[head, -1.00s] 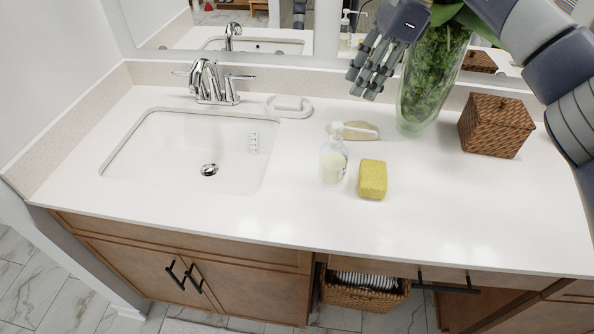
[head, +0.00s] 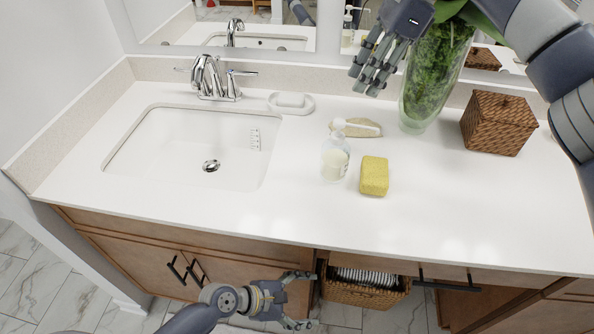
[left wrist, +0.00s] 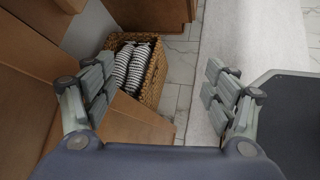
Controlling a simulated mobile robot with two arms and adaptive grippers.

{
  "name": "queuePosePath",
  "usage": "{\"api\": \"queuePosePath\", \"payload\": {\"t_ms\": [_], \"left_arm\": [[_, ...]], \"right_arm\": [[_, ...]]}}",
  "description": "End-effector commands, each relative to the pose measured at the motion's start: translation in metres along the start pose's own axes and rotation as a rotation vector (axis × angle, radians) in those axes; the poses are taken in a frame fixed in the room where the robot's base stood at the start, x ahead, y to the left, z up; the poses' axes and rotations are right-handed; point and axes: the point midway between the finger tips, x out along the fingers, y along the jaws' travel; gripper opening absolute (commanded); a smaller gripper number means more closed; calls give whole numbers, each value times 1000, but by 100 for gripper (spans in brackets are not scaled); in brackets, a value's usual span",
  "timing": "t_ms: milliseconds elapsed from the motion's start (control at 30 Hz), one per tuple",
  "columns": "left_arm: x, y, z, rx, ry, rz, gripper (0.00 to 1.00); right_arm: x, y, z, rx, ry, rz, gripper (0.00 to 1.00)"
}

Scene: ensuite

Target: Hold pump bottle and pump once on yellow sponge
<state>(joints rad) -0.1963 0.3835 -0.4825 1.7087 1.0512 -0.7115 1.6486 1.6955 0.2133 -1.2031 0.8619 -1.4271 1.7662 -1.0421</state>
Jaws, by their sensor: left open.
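The clear pump bottle (head: 335,163) with pale contents and a white pump head stands upright on the white counter, right of the sink. The yellow sponge (head: 374,176) lies just right of it, apart from it. My left gripper (head: 306,299) is low in front of the cabinet, below the counter edge, open and empty. Its spread fingers also show in the left wrist view (left wrist: 160,105). My right gripper (head: 368,78) hangs above the back of the counter, behind and above the bottle. Its fingers overlap in the view, so its opening is unclear. It touches neither bottle nor sponge.
A tan oval item (head: 362,128) lies close behind the bottle. A glass vase with greenery (head: 432,85) and a wicker box (head: 498,122) stand at the back right. The sink (head: 190,150) is left. The counter's right front is clear. A basket (left wrist: 153,85) sits below.

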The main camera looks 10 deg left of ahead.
Motion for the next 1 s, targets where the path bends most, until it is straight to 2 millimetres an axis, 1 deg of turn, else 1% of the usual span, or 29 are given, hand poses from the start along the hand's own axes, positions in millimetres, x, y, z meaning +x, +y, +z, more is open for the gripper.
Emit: {"api": "queuePosePath", "payload": {"t_ms": [33, 67, 100, 167, 200, 267, 300, 367, 400, 467, 500, 567, 600, 667, 700, 767, 800, 867, 900, 967, 1000], "left_arm": [[2, 3, 31, 82, -51, -18, 79], [3, 2, 48, 129, -80, -31, 79], [3, -2, 70, 190, -119, -48, 79], [2, -7, 100, 274, -174, -71, 79], [-1, -11, 119, 327, -212, -84, 79], [-5, -14, 148, 401, -270, -96, 79], [-9, -14, 165, 446, -309, -99, 79], [-17, -10, 190, 500, -365, -91, 79], [-22, 0, 203, 521, -397, -70, 79], [-30, 22, 219, 533, -431, -23, 79], [-34, 38, 225, 529, -446, 14, 79], [-43, 65, 235, 520, -467, 73, 79], [-50, 83, 242, 514, -481, 116, 79], [-62, 113, 252, 503, -503, 182, 79], [-72, 132, 258, 495, -518, 228, 79], [-88, 162, 268, 485, -542, 301, 79], [-100, 181, 275, 477, -559, 347, 79], [-119, 209, 284, 467, -583, 417, 79], [-132, 226, 289, 455, -599, 463, 79], [-153, 252, 296, 431, -624, 529, 79], [-166, 268, 296, 389, -641, 567, 79]], "right_arm": [[0, 0, 0, 0, 0, 0, 33], [0, 0, 0, 0, 0, 0, 33], [0, 0, 0, 0, 0, 0, 33], [0, 0, 0, 0, 0, 0, 33], [0, 0, 0, 0, 0, 0, 33], [0, 0, 0, 0, 0, 0, 33], [0, 0, 0, 0, 0, 0, 33], [0, 0, 0, 0, 0, 0, 33], [0, 0, 0, 0, 0, 0, 33], [0, 0, 0, 0, 0, 0, 33], [0, 0, 0, 0, 0, 0, 33], [0, 0, 0, 0, 0, 0, 33], [0, 0, 0, 0, 0, 0, 33], [0, 0, 0, 0, 0, 0, 33], [0, 0, 0, 0, 0, 0, 33], [0, 0, 0, 0, 0, 0, 33], [0, 0, 0, 0, 0, 0, 33], [0, 0, 0, 0, 0, 0, 33], [0, 0, 0, 0, 0, 0, 33], [0, 0, 0, 0, 0, 0, 33], [0, 0, 0, 0, 0, 0, 33]]}}
